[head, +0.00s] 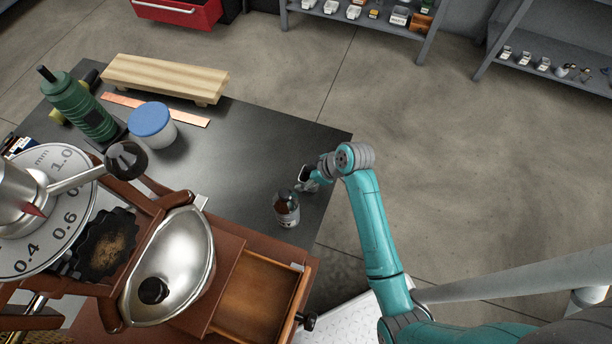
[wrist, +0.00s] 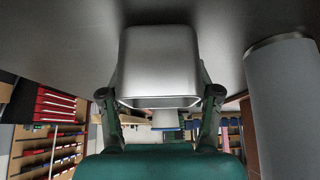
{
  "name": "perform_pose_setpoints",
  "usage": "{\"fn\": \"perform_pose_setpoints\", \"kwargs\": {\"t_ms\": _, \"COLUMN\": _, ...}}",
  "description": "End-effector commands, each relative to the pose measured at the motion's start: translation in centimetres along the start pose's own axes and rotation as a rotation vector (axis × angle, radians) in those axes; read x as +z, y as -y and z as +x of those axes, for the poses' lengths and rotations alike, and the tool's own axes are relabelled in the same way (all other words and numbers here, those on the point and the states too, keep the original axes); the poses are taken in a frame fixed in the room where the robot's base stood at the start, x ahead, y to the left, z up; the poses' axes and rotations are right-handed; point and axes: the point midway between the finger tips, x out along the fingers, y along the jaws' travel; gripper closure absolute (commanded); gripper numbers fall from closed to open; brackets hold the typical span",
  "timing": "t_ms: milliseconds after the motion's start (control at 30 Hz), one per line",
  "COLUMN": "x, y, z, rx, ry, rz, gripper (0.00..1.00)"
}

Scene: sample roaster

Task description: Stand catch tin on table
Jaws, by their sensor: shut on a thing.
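The catch tin (wrist: 160,62) is a plain silver metal tin with rounded corners, seen large in the wrist view. My gripper (wrist: 160,100) is shut on it, one finger on each side. The tin's rimmed end faces the bottom of the picture, and its other end points to the dark table top (wrist: 75,30). I cannot tell whether it touches the table. In the head view my gripper (head: 308,180) is at the table's right edge, and the tin is mostly hidden by it. The black table (head: 235,150) has bare surface left of my gripper.
A grey cylinder (wrist: 287,105) is close on the right in the wrist view. The roaster's open wooden drawer (head: 258,300) is in front.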

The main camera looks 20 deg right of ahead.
Motion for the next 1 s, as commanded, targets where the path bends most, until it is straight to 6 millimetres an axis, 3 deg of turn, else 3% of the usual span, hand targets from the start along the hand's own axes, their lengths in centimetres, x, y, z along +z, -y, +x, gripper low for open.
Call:
{"fn": "perform_pose_setpoints", "kwargs": {"t_ms": 367, "x": 0.3, "y": 0.0, "z": 0.4, "rx": 0.0, "ry": 0.0, "rz": -0.001, "gripper": 0.74}}
{"fn": "perform_pose_setpoints", "kwargs": {"t_ms": 400, "x": 0.3, "y": 0.0, "z": 0.4, "rx": 0.0, "ry": 0.0, "rz": -0.001, "gripper": 0.31}}
{"fn": "perform_pose_setpoints", "kwargs": {"t_ms": 467, "x": 0.3, "y": 0.0, "z": 0.4, "rx": 0.0, "ry": 0.0, "rz": -0.001, "gripper": 0.16}}
{"fn": "perform_pose_setpoints", "kwargs": {"t_ms": 500, "x": 0.3, "y": 0.0, "z": 0.4, "rx": 0.0, "ry": 0.0, "rz": -0.001, "gripper": 0.13}}
{"fn": "perform_pose_setpoints", "kwargs": {"t_ms": 833, "x": 0.2, "y": 0.0, "z": 0.3, "rx": 0.001, "ry": 0.0, "rz": -0.001, "gripper": 0.13}}
{"fn": "perform_pose_setpoints", "kwargs": {"t_ms": 1000, "x": 0.1, "y": -0.1, "z": -1.3, "rx": 0.002, "ry": -0.001, "rz": 0.0, "gripper": 0.13}}
